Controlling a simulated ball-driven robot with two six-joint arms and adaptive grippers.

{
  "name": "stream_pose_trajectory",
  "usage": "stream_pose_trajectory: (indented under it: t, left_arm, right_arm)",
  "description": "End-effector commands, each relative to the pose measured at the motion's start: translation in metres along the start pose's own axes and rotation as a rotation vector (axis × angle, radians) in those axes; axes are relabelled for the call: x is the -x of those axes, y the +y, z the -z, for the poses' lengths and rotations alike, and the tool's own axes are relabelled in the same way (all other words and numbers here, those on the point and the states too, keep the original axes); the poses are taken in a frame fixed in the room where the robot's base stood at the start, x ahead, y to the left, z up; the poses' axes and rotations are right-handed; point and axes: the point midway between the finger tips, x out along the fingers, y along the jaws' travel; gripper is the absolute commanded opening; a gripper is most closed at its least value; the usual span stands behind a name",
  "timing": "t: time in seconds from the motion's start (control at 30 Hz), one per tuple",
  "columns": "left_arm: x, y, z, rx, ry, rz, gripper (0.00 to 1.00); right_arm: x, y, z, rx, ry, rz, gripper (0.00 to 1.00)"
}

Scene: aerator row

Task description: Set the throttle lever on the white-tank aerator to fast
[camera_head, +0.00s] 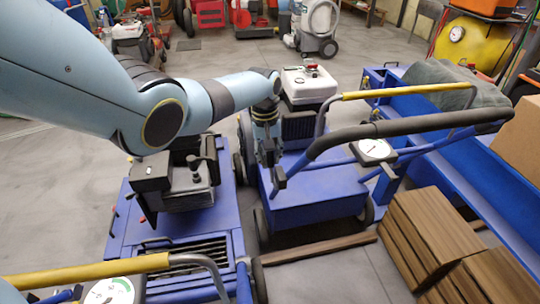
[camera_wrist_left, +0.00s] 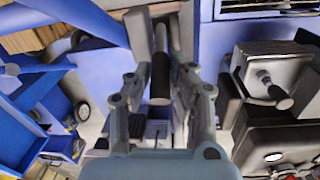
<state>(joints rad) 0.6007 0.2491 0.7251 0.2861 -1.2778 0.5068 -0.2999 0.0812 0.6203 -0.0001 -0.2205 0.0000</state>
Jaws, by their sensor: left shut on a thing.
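The white-tank aerator (camera_head: 310,200) is a blue machine in the middle of the head view, with a white tank (camera_head: 308,84) on its engine. My left gripper (camera_head: 268,152) is at the left side of this machine, pointing down. In the left wrist view, its two fingers (camera_wrist_left: 161,62) stand on either side of a black cylindrical grip (camera_wrist_left: 160,78) and are shut on it. The grip looks like the throttle lever's. The fingers and arm hide the lever's base, and I cannot read its setting. My right gripper is not in view.
A second blue machine with a black engine (camera_head: 185,180) stands close on the left. A long black handlebar (camera_head: 410,130) and a gauge (camera_head: 374,151) rise over the aerator's right side. Wooden boards (camera_head: 430,235) and a blue bench (camera_head: 455,150) lie to the right.

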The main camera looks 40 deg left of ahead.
Motion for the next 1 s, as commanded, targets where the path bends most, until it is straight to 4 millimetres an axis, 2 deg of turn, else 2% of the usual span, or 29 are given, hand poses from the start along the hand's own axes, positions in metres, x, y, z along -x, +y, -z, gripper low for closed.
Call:
stream_pose_trajectory:
  t: [0.27,0.53,0.7,1.0]
  left_arm:
    - [0.007,0.002,-0.008,-0.008,0.086,0.016,0.00]
    - [0.009,0.005,-0.021,-0.026,0.277,0.050,0.00]
    - [0.006,0.006,-0.029,-0.035,0.399,0.071,0.00]
    - [0.003,0.008,-0.037,-0.046,0.552,0.098,0.00]
  right_arm:
    - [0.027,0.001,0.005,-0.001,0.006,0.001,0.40]
    - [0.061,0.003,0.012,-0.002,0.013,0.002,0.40]
    - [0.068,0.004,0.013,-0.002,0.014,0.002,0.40]
    - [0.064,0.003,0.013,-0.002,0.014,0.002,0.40]
